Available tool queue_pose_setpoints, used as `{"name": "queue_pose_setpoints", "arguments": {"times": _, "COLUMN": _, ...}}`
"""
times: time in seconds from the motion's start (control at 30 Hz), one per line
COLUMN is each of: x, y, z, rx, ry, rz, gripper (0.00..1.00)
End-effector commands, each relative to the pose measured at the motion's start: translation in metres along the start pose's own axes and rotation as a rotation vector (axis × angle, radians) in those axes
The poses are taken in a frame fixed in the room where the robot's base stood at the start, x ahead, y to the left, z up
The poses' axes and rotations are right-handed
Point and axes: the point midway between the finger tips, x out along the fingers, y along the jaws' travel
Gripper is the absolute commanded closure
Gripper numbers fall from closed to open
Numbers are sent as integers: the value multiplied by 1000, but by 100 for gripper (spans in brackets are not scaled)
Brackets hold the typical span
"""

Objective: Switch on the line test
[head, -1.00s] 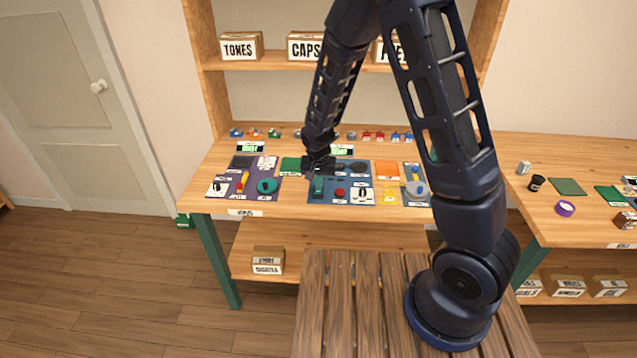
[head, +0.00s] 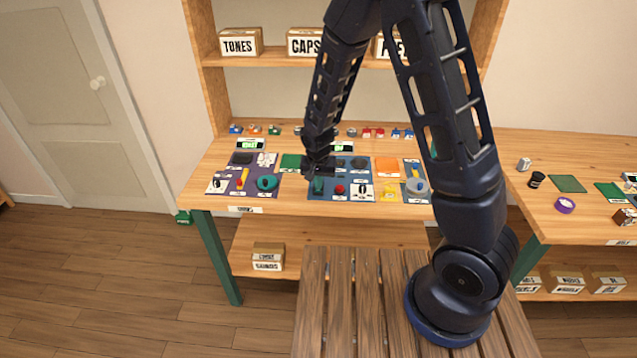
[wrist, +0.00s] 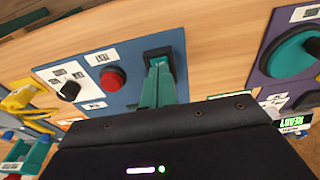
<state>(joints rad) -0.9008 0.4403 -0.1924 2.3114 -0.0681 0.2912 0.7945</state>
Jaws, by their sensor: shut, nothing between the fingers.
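A blue panel (head: 350,198) lies on the workbench, with a green lever switch (head: 318,186), a red button (head: 340,189) and a black knob (head: 362,191). In the wrist view the green lever (wrist: 160,82) stands up from a dark slot in the blue panel (wrist: 128,102), beside the red button (wrist: 112,77) and the black knob (wrist: 69,90). My gripper (head: 319,171) is shut and empty, low over the panel's left part, close to the lever. Its dark body hides the lever's lower end in the wrist view; I cannot tell if they touch. The labels are too small to read.
A purple panel (head: 224,187) with a teal dial (head: 267,182) and a yellow-handled slider lies to the left. An orange pad (head: 386,165) and yellow parts lie to the right. Small coloured parts line the bench's back. A display (wrist: 293,123) reads READY.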

Motion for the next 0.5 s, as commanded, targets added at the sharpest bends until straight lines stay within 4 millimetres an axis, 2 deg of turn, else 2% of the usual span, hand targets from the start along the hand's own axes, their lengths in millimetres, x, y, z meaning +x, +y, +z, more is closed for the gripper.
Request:
{"name": "queue_pose_setpoints", "arguments": {"times": 0.23, "x": -19, "y": -1, "z": 1, "rx": -1, "ry": 2, "rz": -2, "gripper": 100}}
{"name": "queue_pose_setpoints", "arguments": {"times": 0.5, "x": -58, "y": 0, "z": 3, "rx": -1, "ry": 1, "rz": -2, "gripper": 100}}
